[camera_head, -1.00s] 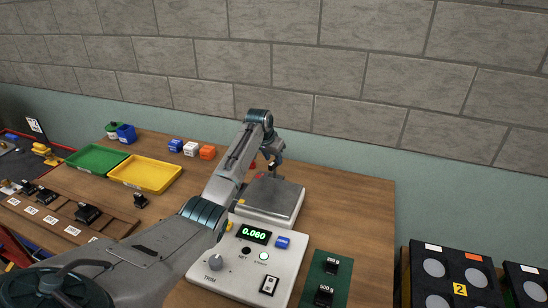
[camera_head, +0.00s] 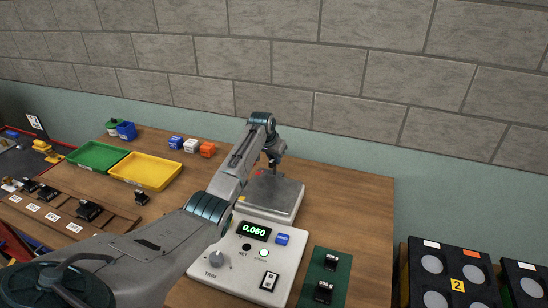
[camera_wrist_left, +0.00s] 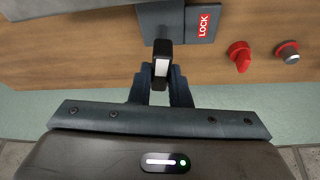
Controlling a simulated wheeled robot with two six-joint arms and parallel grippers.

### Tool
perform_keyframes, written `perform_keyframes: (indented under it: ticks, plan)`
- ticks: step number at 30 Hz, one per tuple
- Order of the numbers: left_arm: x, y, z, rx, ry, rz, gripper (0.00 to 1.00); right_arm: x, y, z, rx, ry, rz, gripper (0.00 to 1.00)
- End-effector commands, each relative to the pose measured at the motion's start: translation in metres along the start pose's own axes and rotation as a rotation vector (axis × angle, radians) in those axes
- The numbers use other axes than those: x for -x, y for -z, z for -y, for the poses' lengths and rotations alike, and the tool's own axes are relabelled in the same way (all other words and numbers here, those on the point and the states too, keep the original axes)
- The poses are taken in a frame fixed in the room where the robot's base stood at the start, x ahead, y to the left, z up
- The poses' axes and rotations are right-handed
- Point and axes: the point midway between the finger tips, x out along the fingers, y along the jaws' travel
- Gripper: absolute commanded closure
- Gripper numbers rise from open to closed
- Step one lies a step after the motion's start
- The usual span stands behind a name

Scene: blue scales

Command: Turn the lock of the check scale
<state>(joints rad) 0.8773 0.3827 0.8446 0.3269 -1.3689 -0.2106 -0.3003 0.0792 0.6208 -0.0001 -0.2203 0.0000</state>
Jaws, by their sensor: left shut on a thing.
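The check scale has a grey pan (camera_head: 281,197) and a white front unit (camera_head: 275,258) whose green display reads 0.060. My left arm reaches over it, and my left gripper (camera_head: 271,164) is at the pan's far side. In the left wrist view the lock lever (camera_wrist_left: 162,48), black with a white face, sticks out from a grey plate beside a red LOCK label (camera_wrist_left: 205,21). My left gripper (camera_wrist_left: 161,78) is shut on this lever, a finger on each side. The lever is mostly hidden in the head view. My right gripper is not in view.
A red knob (camera_wrist_left: 239,56) and a grey button with a red collar (camera_wrist_left: 288,53) sit right of the lock. Black weights (camera_head: 323,292) stand on a green mat at the front right. Green (camera_head: 97,156) and yellow trays (camera_head: 146,170) lie left. The far right tabletop is bare.

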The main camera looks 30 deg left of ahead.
Motion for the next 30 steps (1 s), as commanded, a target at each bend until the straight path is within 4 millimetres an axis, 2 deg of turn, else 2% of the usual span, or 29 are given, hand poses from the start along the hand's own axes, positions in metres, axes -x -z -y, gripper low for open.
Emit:
perform_keyframes:
  ticks: [1,6,18,19,22,30]
  plan:
    - [0.004,0.001,-0.001,0.029,0.013,0.002,1.0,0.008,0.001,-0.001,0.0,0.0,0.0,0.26]
    - [0.003,0.001,-0.002,0.144,0.06,0.001,1.0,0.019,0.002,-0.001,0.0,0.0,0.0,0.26]
    - [0.001,0.001,-0.001,0.192,0.08,-0.001,1.0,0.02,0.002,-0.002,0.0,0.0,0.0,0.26]
    - [0.001,0.001,-0.001,0.192,0.08,-0.001,0.8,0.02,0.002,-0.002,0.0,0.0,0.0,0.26]
    - [0.001,0.001,-0.001,0.191,0.08,-0.001,0.62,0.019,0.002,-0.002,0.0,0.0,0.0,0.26]
    - [0.001,0.001,-0.001,0.191,0.079,-0.001,0.62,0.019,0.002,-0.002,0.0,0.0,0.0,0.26]
